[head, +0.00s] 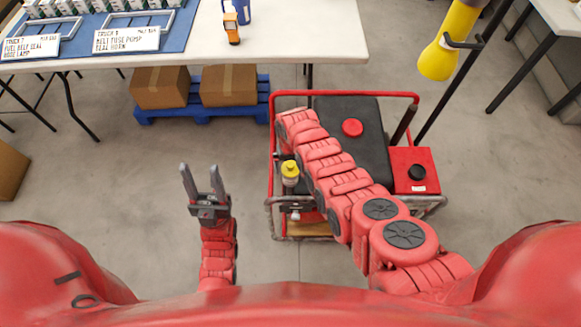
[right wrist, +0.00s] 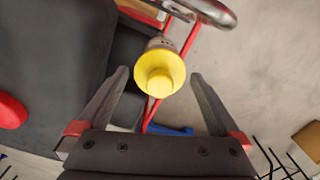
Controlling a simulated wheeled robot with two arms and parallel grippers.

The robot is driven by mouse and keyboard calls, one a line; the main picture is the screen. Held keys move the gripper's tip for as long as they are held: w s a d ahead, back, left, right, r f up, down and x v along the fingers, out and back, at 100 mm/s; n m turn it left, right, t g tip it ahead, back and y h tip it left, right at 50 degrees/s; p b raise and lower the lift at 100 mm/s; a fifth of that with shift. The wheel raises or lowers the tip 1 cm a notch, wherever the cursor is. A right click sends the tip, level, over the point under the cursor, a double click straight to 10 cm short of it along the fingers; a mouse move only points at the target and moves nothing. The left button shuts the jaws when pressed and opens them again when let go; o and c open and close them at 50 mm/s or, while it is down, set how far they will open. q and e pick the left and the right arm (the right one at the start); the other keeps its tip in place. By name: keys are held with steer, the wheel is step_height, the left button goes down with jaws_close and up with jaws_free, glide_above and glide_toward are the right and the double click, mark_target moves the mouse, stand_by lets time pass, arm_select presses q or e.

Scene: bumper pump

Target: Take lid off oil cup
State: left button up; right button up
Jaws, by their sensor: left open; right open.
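The oil cup (head: 291,184) has a yellow lid (head: 290,167) and stands upright at the left side of the red-framed cart. In the right wrist view the round yellow lid (right wrist: 160,73) is seen from above, with a little of the cup body showing behind it. My right gripper (right wrist: 159,76) is open, its fingers on either side of the lid in the picture; I cannot tell the height gap. In the head view the right arm crosses the cart and its fingers are hidden. My left gripper (head: 203,180) is open and empty, left of the cart.
The cart (head: 419,110) carries a dark body with a red cap (head: 352,127) and a red box (head: 412,170). A table (head: 290,40) stands at the back, with cardboard boxes (head: 228,85) on a blue pallet below. A yellow hanging tool (head: 438,60) is at upper right.

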steer(key=c, duration=1.2)
steer(key=shift+r, duration=0.25)
